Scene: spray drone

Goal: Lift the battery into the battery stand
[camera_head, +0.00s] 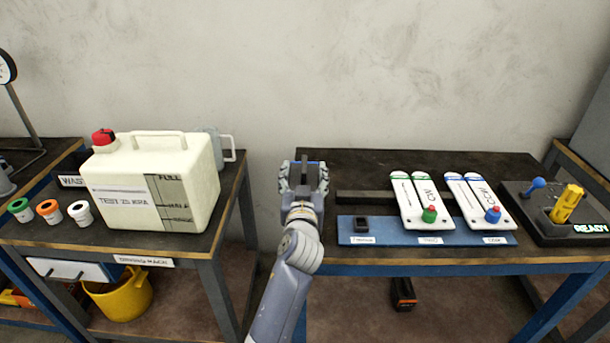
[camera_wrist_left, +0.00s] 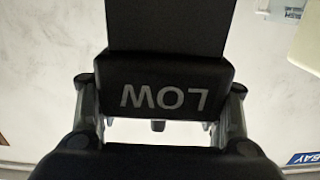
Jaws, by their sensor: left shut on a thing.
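My left gripper (camera_head: 304,178) is over the left end of the right-hand bench. It is shut on a black block, which I take to be the battery (camera_head: 305,165). In the left wrist view this battery (camera_wrist_left: 165,88) sits between the two fingers, with the word LOW upside down on its face. Its lower end is hidden by the gripper in the head view. I cannot clearly pick out the battery stand. A blue label ending in BAY (camera_wrist_left: 303,158) shows at the lower right of the left wrist view. My right gripper is not in view.
A blue strip (camera_head: 390,240) along the bench front holds a small black block (camera_head: 361,224) and white panels (camera_head: 408,200) with coloured knobs. A control box (camera_head: 540,222) reads READY. A large cream canister (camera_head: 155,180) stands on the left bench. A dark orange-marked item (camera_head: 403,293) lies below.

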